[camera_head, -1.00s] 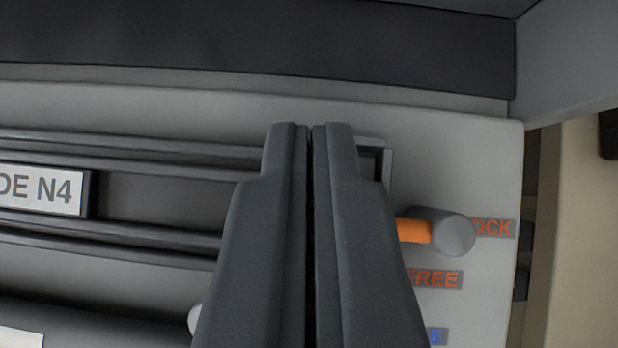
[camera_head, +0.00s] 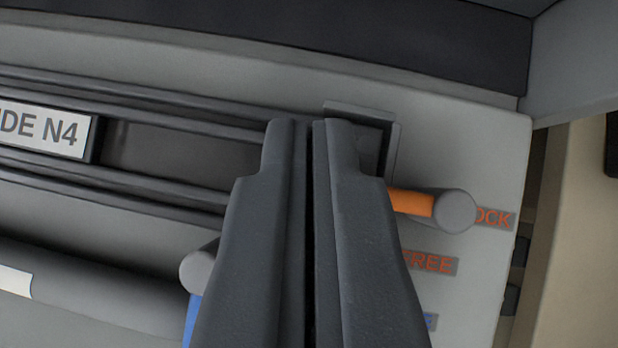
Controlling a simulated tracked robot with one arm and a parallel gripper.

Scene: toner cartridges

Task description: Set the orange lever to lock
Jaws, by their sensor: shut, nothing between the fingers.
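The orange lever (camera_head: 411,203) lies nearly level, its grey round knob (camera_head: 455,211) at its right end, right beside the orange LOCK label (camera_head: 494,218) and partly over its first letter. The orange FREE label (camera_head: 433,263) is below the knob. My gripper (camera_head: 306,124) is shut and empty. It stands in front of the panel, left of the knob, and its right finger hides the lever's left end. I cannot tell whether that finger touches the lever.
A slot with dark rails and a plate reading "DE N4" (camera_head: 45,130) is on the left. A blue lever (camera_head: 193,318) with a grey knob (camera_head: 197,270) is below left, partly behind my gripper. A dark cylinder (camera_head: 100,290) lies below the slot. Bare panel (camera_head: 460,150) is above the orange lever.

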